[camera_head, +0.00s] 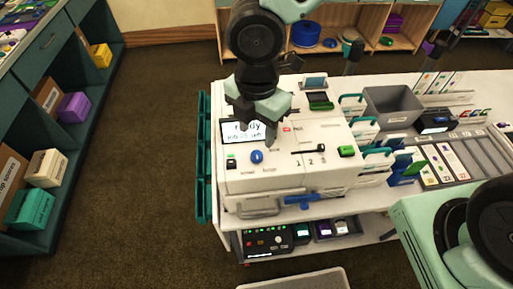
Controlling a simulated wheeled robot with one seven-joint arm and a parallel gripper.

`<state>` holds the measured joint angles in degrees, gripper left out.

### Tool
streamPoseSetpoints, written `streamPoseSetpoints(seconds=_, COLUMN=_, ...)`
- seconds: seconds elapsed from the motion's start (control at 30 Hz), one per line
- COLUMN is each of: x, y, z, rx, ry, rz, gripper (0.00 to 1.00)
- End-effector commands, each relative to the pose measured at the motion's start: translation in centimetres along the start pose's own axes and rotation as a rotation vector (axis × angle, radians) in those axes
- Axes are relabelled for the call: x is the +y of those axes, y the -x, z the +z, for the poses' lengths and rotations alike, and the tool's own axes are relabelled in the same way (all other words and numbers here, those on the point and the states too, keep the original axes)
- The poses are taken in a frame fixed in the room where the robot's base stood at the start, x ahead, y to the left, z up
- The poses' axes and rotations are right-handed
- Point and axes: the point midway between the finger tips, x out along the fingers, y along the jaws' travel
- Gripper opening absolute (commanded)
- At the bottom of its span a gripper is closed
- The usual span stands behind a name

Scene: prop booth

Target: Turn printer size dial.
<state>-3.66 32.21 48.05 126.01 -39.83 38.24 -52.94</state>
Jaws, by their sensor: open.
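The white printer (312,176) stands on a white cart, with a lit display (243,131) partly covered by my arm. A round blue dial (257,157) sits on its front top face, between small printed labels. A slider with numbers (309,150) lies to its right, and small green buttons sit at both sides. My gripper (270,140) points down just above and slightly behind the dial, with its jaws open. The frame does not clearly show whether a fingertip touches the dial.
A grey bin (391,103) and several upright holders with colored handles stand right of the printer. Shelves with boxes (74,107) line the left side. A pale tray (300,281) lies at the bottom. The carpet at left is clear.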

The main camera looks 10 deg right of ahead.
Motion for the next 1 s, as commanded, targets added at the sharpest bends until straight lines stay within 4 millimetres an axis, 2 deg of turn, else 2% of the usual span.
streamPoseSetpoints(seconds=0.03, x=-0.1, y=-1.3, z=-0.1, rx=0.002, ry=0.003, rz=-0.004, gripper=0.49)
streamPoseSetpoints(seconds=0.2, x=-0.1, y=-4.5, z=-0.1, rx=0.001, ry=0.004, rz=-0.003, gripper=0.49)
streamPoseSetpoints(seconds=0.4, x=-0.1, y=-7.0, z=-0.1, rx=0.001, ry=0.000, rz=-0.002, gripper=0.49)
streamPoseSetpoints(seconds=0.57, x=0.0, y=-7.7, z=0.0, rx=0.000, ry=0.000, rz=0.000, gripper=0.49)
streamPoseSetpoints(seconds=0.83, x=0.0, y=-7.8, z=0.0, rx=0.000, ry=-0.001, rz=0.000, gripper=0.49)
streamPoseSetpoints(seconds=1.0, x=0.0, y=-7.8, z=0.0, rx=0.000, ry=-0.001, rz=0.000, gripper=0.04)
